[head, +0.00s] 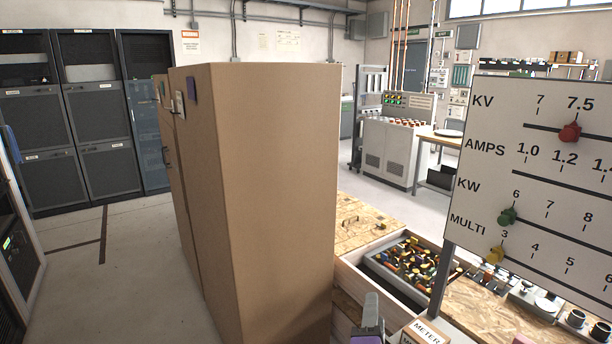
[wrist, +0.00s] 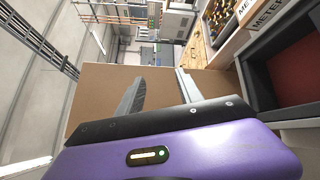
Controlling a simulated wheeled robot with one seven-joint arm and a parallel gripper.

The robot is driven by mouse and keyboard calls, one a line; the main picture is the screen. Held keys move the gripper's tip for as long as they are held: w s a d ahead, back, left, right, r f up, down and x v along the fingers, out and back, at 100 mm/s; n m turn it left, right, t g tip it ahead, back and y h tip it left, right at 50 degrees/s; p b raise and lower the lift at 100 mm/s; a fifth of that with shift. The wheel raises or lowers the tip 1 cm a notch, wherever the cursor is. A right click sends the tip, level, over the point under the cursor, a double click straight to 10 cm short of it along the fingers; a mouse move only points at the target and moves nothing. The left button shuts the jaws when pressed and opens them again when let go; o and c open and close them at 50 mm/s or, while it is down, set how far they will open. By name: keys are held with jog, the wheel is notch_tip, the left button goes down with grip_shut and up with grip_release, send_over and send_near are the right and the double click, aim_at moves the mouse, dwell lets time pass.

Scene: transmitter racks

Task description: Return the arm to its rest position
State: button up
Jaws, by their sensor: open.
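My gripper (wrist: 160,93) shows in the wrist view with its two grey fingers spread apart and nothing between them. Its purple body fills the bottom of that view. Beyond the fingers is the side of a tall brown cabinet (wrist: 100,90). In the head view only a small grey and purple part of my gripper (head: 371,312) shows at the bottom edge, to the right of the brown cabinet (head: 270,190). I cannot tell the gap between fingers and cabinet. The rest of the arm is hidden.
A workbench (head: 480,312) with an open tray of coloured parts (head: 400,268) lies right of the cabinet. A white scale board (head: 540,190) stands at the right on a grey post. Dark racks (head: 95,120) line the back left. The floor (head: 130,270) left of the cabinet is clear.

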jog(key=s+a+f+m+y, duration=0.1)
jog(key=s+f+m+y, duration=0.25)
jog(key=s, duration=0.45)
jog(key=s+f+m+y, duration=0.3)
jog(key=s+m, duration=0.1)
jog(key=s, duration=0.4)
jog(key=s+d+m, duration=0.2)
jog(key=s+m, duration=0.1)
jog(key=s, duration=0.6)
jog(key=s+d+m+g+h, duration=0.1)
jog(key=s+d+m, duration=0.2)
jog(key=s, duration=0.7)
jog(key=s+d+m+g+h, duration=0.1)
jog(key=s+d+m, duration=0.1)
jog(key=s+m, duration=0.3)
jog(key=s, duration=0.4)
jog(key=shift+s+d+r, duration=0.2)
jog(key=shift+s+d, duration=0.15)
jog(key=shift+d, duration=0.05)
